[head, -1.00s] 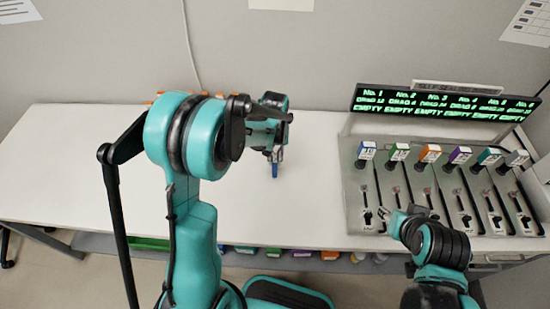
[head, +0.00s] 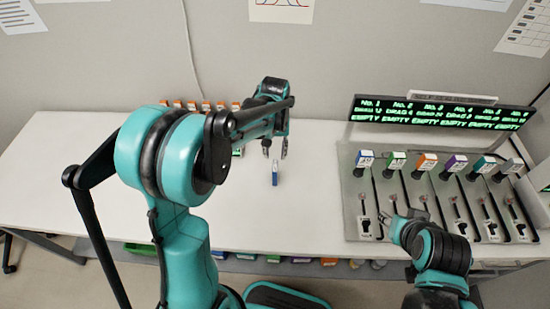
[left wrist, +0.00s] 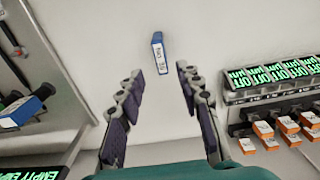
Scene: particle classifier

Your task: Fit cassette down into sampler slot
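A small blue cassette (head: 275,180) with a white label is on the white table, clear of the sampler. It also shows in the left wrist view (left wrist: 158,52), beyond the fingertips and about in line with the gap between them. My left gripper (head: 275,152) is open and empty, behind the cassette in the head view and apart from it. The sampler (head: 352,215) is a grey panel at the right with several slots and coloured blocks along its back. My right gripper (head: 395,226) is at its front edge; its fingers are too small to read.
A green-lit display (head: 440,110) reading EMPTY stands behind the sampler. Orange-topped units (head: 205,105) line the table's back left, partly behind my left arm. The table (head: 310,215) is bare between the cassette and the sampler. Coloured bins (head: 245,256) sit below the table's front edge.

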